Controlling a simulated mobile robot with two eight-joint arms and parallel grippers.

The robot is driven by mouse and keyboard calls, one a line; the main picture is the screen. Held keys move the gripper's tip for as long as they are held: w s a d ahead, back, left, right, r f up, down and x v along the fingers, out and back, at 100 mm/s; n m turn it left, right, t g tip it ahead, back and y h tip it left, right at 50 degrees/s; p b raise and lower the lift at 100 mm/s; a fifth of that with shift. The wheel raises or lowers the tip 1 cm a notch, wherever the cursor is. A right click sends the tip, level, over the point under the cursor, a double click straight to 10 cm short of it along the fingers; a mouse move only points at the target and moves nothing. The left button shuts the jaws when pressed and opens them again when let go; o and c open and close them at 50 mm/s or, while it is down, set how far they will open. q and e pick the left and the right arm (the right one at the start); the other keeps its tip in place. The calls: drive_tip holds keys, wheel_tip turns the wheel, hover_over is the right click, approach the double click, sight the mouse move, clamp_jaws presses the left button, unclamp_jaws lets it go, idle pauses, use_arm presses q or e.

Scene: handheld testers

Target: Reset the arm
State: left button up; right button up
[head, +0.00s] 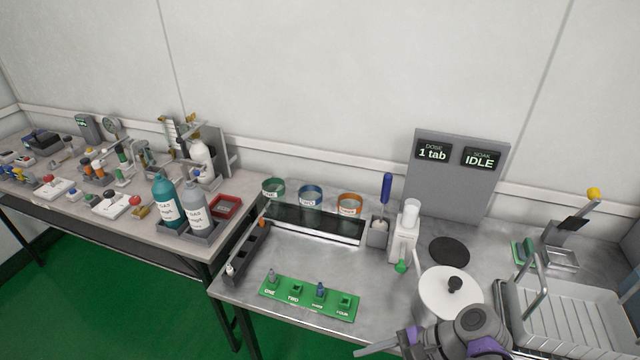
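My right arm comes in at the bottom right, grey with purple parts. Its gripper (408,342) is over the front edge of the metal table (290,245), left of and below the white lidded pot (448,296). One pale finger-like piece points left; the rest is cut off by the frame edge, so its opening and any held thing cannot be made out. My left arm and gripper are not in view.
A green block (310,298) with labelled sockets lies at the table's front. Bottles (166,202) and testers crowd the left bench. The table's middle is fairly clear.

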drive_tip(key=s+d+f+n+t+h, duration=0.4)
drive_tip(key=s+d+n+h, duration=0.4)
drive_tip(key=n, duration=0.6)
use_arm(q)
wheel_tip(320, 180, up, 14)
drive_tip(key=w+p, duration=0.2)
drive_tip(key=p, duration=1)
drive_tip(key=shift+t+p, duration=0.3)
use_arm(e)
drive_tip(key=w+r+h, duration=0.1)
drive_tip(key=w+r, duration=0.2)
drive_tip(key=r, duration=1.1)
drive_tip(key=shift+d+n+h, duration=0.15)
drive_tip(key=shift+n+h, duration=0.15)
drive_tip(key=shift+n, duration=0.1)
